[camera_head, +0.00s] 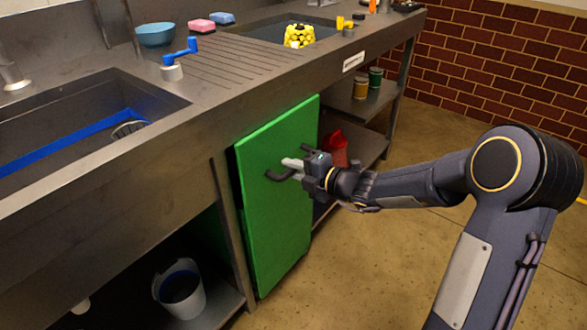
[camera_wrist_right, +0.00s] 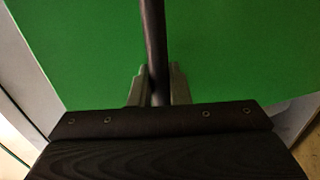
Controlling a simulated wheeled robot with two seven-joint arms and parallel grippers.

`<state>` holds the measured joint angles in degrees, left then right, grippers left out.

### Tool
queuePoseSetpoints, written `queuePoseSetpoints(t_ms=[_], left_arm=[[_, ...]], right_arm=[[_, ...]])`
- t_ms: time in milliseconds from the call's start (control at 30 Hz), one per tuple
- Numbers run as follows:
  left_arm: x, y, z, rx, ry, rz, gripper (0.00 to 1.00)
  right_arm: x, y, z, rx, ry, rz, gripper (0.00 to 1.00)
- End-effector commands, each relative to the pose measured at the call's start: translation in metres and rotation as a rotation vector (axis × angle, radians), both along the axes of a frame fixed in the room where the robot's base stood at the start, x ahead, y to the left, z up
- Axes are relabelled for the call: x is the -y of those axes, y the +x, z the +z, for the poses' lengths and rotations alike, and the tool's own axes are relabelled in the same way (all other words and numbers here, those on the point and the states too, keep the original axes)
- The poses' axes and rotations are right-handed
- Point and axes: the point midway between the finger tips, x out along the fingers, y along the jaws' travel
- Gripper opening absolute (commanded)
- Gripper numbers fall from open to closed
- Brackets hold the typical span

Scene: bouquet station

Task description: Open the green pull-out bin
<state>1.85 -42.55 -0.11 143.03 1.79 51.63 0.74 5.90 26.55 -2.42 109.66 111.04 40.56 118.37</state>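The green pull-out bin (camera_head: 268,220) shows as a tall green front panel under the counter. It stands at or slightly proud of the counter frame; I cannot tell how far out it is. Its dark bar handle (camera_head: 279,176) runs across the upper part of the panel. My right gripper (camera_head: 292,164) is at the handle, with its pale fingers around the bar. In the right wrist view the fingers (camera_wrist_right: 158,88) sit on both sides of the dark handle bar (camera_wrist_right: 153,35), close against it, with the green panel (camera_wrist_right: 235,50) behind. My left gripper is not in view.
A white bucket (camera_head: 180,289) stands on the low shelf left of the bin. A red container (camera_head: 336,150) and jars (camera_head: 361,88) are on the shelves to the right. The counter (camera_head: 200,125) overhangs above. The floor (camera_head: 390,260) before the bin is clear except for my right arm.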

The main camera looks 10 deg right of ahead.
Motion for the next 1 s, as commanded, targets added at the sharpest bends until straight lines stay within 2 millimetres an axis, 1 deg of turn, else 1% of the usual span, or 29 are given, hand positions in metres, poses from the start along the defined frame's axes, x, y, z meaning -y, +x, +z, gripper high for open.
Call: queuePoseSetpoints(t_ms=[33,67,100,400,567,667,767,867,1000], left_arm=[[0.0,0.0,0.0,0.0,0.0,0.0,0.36],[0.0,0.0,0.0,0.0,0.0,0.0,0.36],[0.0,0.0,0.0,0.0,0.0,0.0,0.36],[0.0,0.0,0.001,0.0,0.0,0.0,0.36],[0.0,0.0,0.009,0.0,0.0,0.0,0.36],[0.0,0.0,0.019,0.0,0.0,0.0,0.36],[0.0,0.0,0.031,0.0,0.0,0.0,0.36],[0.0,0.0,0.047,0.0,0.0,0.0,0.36],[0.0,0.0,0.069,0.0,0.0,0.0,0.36]], right_arm=[[0.0,0.0,0.0,0.0,0.0,0.0,0.05],[0.0,0.0,0.0,0.0,0.0,0.0,0.01],[0.0,0.0,0.0,0.0,0.0,0.0,0.0],[0.002,-0.002,0.0,-0.001,-0.001,-0.001,0.0],[0.011,-0.013,0.002,-0.003,0.001,-0.004,0.0],[0.023,-0.028,0.003,-0.004,-0.001,-0.005,0.0],[0.04,-0.049,0.005,-0.006,0.0,-0.006,0.0],[0.06,-0.075,0.006,-0.008,0.0,-0.009,0.0],[0.091,-0.115,0.007,-0.01,0.003,-0.01,0.0]])
